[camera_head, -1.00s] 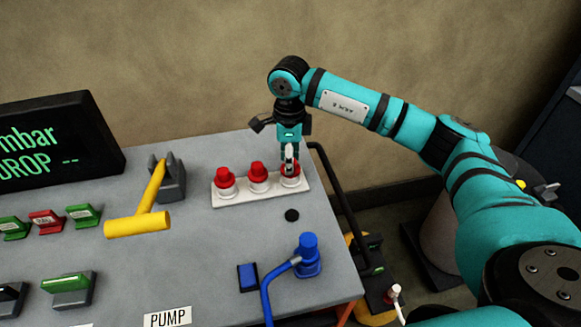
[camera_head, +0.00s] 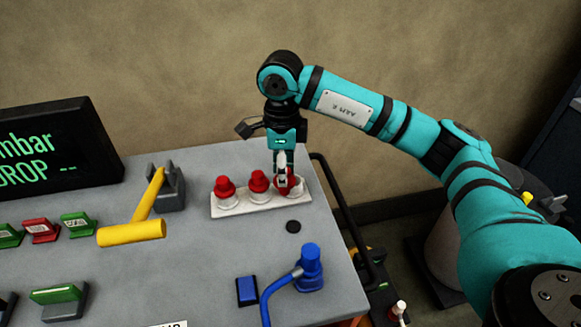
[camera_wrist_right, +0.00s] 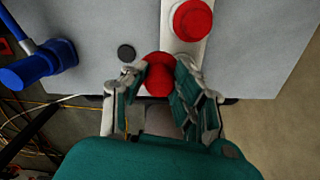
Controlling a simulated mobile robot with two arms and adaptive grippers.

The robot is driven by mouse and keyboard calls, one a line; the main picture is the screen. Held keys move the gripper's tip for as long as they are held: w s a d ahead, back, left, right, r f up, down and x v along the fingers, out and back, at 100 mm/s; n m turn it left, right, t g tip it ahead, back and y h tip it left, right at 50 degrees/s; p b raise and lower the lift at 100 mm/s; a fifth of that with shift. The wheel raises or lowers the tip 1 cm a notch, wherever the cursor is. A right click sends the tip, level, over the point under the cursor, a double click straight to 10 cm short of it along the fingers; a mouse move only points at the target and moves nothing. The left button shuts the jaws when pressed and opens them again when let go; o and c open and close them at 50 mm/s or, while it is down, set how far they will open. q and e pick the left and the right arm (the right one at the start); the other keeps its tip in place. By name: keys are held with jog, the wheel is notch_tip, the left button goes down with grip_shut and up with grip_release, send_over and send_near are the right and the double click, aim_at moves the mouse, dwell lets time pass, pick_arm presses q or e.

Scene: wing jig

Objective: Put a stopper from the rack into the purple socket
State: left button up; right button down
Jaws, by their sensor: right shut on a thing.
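A white rack (camera_head: 240,209) stands near the back right edge of the grey bench, with red stoppers in a row. The left stopper (camera_head: 225,187) and the middle stopper (camera_head: 259,181) stand upright with white collars. My right gripper (camera_head: 283,178) points down at the rack's right end, shut on the right-hand red stopper (camera_head: 297,186). In the right wrist view this held stopper (camera_wrist_right: 158,76) sits between both fingers, and another stopper (camera_wrist_right: 191,20) stands beyond it. I cannot tell whether the held one is clear of the rack. No purple socket shows. My left gripper is not in view.
A black disc (camera_head: 293,227) lies on the bench in front of the rack. A blue plug with a hose (camera_head: 310,262) and a blue block (camera_head: 247,291) are nearer. A yellow hammer-like handle (camera_head: 135,230) is left. A black rail (camera_head: 345,215) runs along the right edge.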

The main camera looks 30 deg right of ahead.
jog(key=s+a+r+b, duration=0.1)
jog(key=s+a+r, duration=0.3)
jog(key=s+a, duration=0.3)
jog(key=shift+s+a, duration=0.15)
jog(key=shift+a, duration=0.6)
